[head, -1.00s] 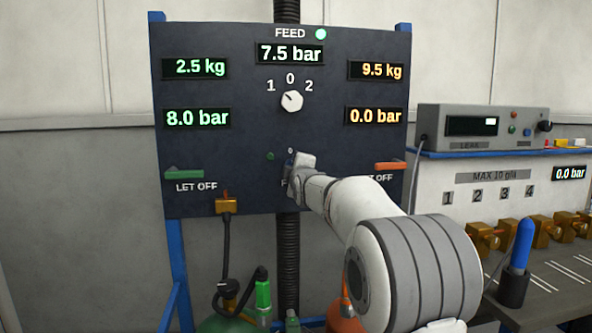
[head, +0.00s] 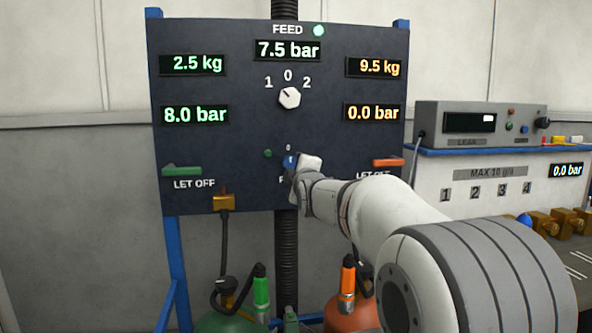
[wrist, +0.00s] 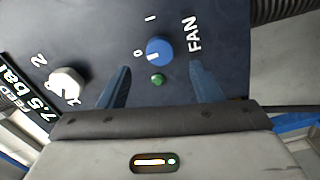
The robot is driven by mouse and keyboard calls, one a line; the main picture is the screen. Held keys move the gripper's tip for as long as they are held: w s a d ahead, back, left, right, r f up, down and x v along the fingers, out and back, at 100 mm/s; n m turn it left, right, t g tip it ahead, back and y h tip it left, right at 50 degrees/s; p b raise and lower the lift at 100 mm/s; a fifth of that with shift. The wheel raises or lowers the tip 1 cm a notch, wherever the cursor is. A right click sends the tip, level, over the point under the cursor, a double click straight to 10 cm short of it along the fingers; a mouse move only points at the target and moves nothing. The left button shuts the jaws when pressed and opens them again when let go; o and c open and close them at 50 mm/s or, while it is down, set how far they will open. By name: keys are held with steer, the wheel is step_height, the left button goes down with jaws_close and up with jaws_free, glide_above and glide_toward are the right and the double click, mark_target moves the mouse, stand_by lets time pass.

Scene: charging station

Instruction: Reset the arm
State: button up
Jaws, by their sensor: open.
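My gripper (head: 296,165) is in front of the lower middle of the dark panel (head: 230,140) in the head view, partly hiding the blue fan knob. In the wrist view my gripper (wrist: 160,88) is open, its two blue fingers apart. The blue fan knob (wrist: 159,51) shows beyond and between the fingertips, with 0 and 1 marks beside it and a small green button or lamp (wrist: 157,79) close by. I see nothing held between the fingers. The white feed knob (head: 289,98) is higher on the panel, its pointer toward 1.
Green (head: 182,170) and orange (head: 388,162) let-off levers flank my arm. Green (head: 261,290) and orange (head: 348,280) capped cylinders stand below. A bench with a leak instrument (head: 468,122) and brass fittings (head: 541,222) is at right. A black hose runs behind the panel.

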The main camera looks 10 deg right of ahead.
steer(key=shift+s, duration=0.3)
steer(key=s+f+m+g+p, duration=0.3)
steer(key=s+m+g+p, duration=0.2)
steer(key=s, duration=0.8)
steer(key=s+f+m+g+p, duration=0.3)
steer(key=s+m+g+p, duration=0.2)
steer(key=s, duration=0.9)
steer(key=s+f+m+g+p, duration=0.4)
steer(key=s+p, duration=0.5)
steer(key=s, duration=0.5)
steer(key=shift+m+g, duration=0.6)
steer(key=shift+g, duration=0.1)
steer(key=shift+a+f, duration=0.1)
